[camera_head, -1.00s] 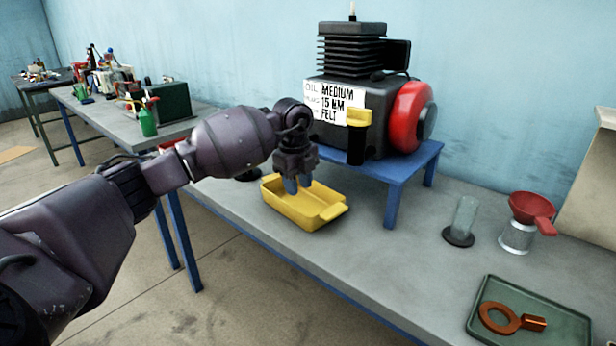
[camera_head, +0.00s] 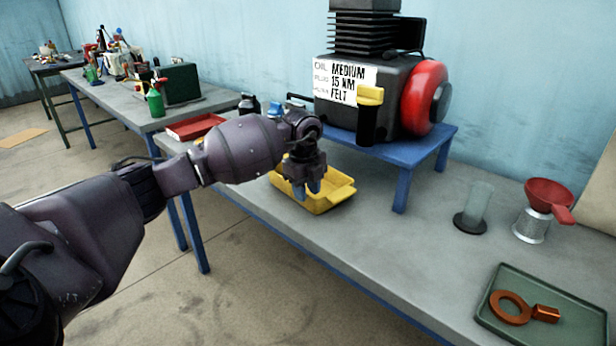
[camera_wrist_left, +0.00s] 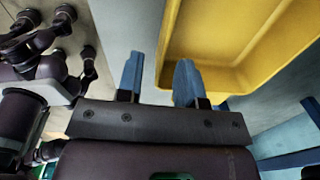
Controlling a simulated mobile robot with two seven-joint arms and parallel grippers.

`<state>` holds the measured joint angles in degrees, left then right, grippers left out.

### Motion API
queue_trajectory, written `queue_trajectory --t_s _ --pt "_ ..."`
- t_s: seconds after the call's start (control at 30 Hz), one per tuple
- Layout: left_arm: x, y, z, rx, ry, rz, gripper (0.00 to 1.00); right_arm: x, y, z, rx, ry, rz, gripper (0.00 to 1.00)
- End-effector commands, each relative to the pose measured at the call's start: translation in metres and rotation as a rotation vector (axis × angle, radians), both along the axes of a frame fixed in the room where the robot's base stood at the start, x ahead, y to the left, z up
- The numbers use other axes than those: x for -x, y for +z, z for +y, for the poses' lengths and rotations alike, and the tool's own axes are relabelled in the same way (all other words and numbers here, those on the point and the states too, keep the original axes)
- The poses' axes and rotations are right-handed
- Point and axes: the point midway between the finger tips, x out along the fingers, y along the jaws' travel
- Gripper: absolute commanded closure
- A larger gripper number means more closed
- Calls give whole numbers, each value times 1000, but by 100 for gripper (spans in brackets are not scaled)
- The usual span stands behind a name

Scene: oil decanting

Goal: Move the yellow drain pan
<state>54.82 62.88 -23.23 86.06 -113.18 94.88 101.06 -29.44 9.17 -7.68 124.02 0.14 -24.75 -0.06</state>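The yellow drain pan (camera_head: 338,195) sits on the grey workbench below and in front of the blue stand. My left gripper (camera_head: 307,190) is at its near side, pointing down, with part of the pan hidden behind it. In the left wrist view the blue fingers (camera_wrist_left: 158,82) are apart with nothing clamped between them. One finger is over the pan (camera_wrist_left: 225,75) and the other over the grey bench, with the pan's side edge showing between them. I cannot tell whether a finger touches the pan. My right gripper is not in view.
The blue stand (camera_head: 405,155) with the engine (camera_head: 385,100) rises just behind the pan. To the right are a glass cylinder (camera_head: 476,208), a red funnel (camera_head: 548,195) on a metal can, and a green tray (camera_head: 500,320) with an orange tool. Bench between pan and tray is clear.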

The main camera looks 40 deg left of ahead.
Motion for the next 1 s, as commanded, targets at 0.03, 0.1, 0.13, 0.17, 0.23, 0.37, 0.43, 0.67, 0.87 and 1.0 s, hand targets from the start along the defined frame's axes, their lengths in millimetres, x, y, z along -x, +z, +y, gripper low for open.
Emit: queue_trajectory --t_s 0.03,0.1,0.13,0.17,0.23,0.37,0.43,0.67,0.87,1.0 --pt "0 -12 0 1 0 6 66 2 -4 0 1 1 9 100" --pt "-1 -20 -1 2 -1 6 66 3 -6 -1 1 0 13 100" --pt "-1 -23 -1 2 -1 5 66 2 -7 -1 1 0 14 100" --pt "-1 -26 -1 2 -1 5 66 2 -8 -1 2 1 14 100" --pt "-2 -31 -1 1 -1 3 66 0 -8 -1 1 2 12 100" --pt "-2 -36 -1 0 -1 1 66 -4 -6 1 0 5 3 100" --pt "-2 -36 -1 0 -1 1 66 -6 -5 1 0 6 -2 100" --pt "-2 -36 -1 0 0 -1 66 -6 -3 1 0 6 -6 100" --pt "-2 -36 -1 0 0 0 90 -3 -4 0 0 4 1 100" --pt "-2 -36 -1 0 0 0 100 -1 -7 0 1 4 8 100"
